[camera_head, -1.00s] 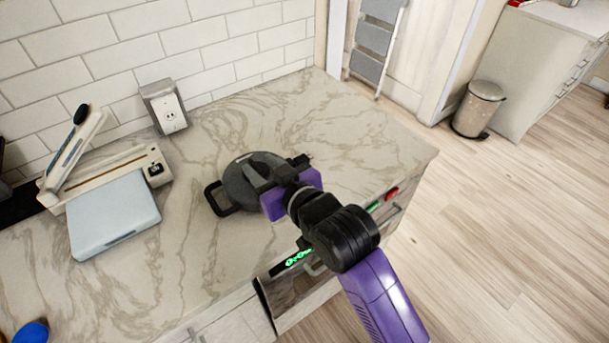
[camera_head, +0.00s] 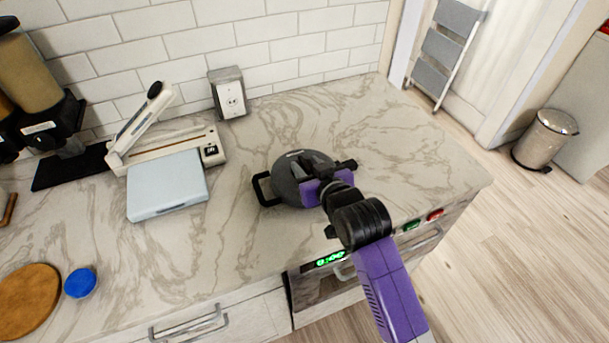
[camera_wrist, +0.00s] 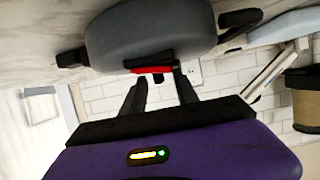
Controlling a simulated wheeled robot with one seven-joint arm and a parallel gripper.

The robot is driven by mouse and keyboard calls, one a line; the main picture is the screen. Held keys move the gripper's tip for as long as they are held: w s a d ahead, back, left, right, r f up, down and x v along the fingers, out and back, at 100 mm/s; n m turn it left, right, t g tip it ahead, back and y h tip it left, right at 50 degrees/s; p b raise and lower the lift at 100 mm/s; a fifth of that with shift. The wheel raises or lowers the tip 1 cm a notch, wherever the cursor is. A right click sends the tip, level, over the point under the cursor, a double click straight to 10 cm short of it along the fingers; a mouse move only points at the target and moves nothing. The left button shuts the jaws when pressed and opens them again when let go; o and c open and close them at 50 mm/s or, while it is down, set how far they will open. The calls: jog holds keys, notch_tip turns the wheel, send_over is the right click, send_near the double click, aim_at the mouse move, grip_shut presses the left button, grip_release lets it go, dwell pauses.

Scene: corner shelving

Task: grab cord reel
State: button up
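The cord reel (camera_head: 290,182) is a dark grey round body with a black loop handle on its left, lying on the marble counter. In the wrist view the reel (camera_wrist: 150,35) fills the top middle, with a red part (camera_wrist: 152,69) on its near edge. My gripper (camera_head: 318,166) is over the right side of the reel in the head view. In the wrist view my gripper (camera_wrist: 160,88) has its two dark fingers apart, with tips close to the red part. I cannot tell whether they touch it. Part of the reel is hidden behind my gripper.
A blue cap (camera_head: 80,283) and a round wooden board (camera_head: 28,300) lie at the front left. The counter right of the reel is clear.

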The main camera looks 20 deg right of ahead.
jog(key=shift+f, duration=0.25)
grip_shut()
jog(key=shift+s+f, duration=0.1)
jog(key=shift+f, duration=0.15)
dwell(0.8)
jog(key=shift+r, duration=0.25)
